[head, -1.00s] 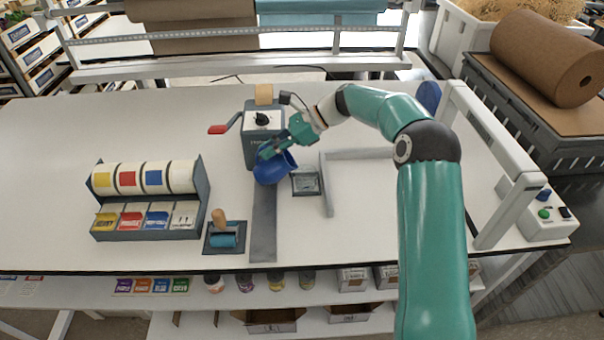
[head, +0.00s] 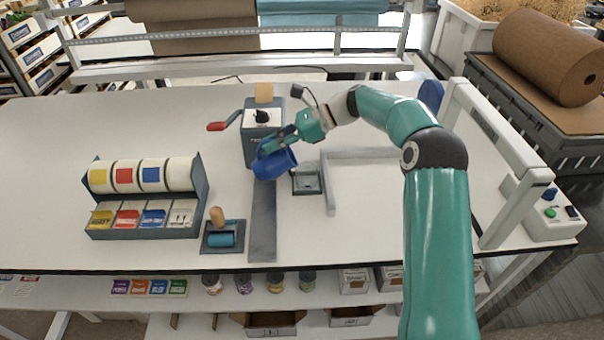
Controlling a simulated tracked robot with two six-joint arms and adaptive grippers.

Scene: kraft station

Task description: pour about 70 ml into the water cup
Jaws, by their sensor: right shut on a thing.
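My right gripper (head: 283,141) is shut on a blue jug (head: 273,162). The jug is held in front of the grey tape machine (head: 262,118), over the far end of a dark grey strip. It looks tilted, but how far is hard to tell. A small square grey-rimmed holder (head: 307,190) with a pale, glassy inside sits just right of the jug; it may be the water cup, but I cannot tell for sure. No stream of water shows. My left gripper is not in view.
A rack of tape rolls and label bins (head: 145,232) stands at the left. A blue roller on a dark tray (head: 222,240) lies left of the grey strip (head: 263,225). A grey angle bar (head: 330,185) lies right of the holder. The far left table is clear.

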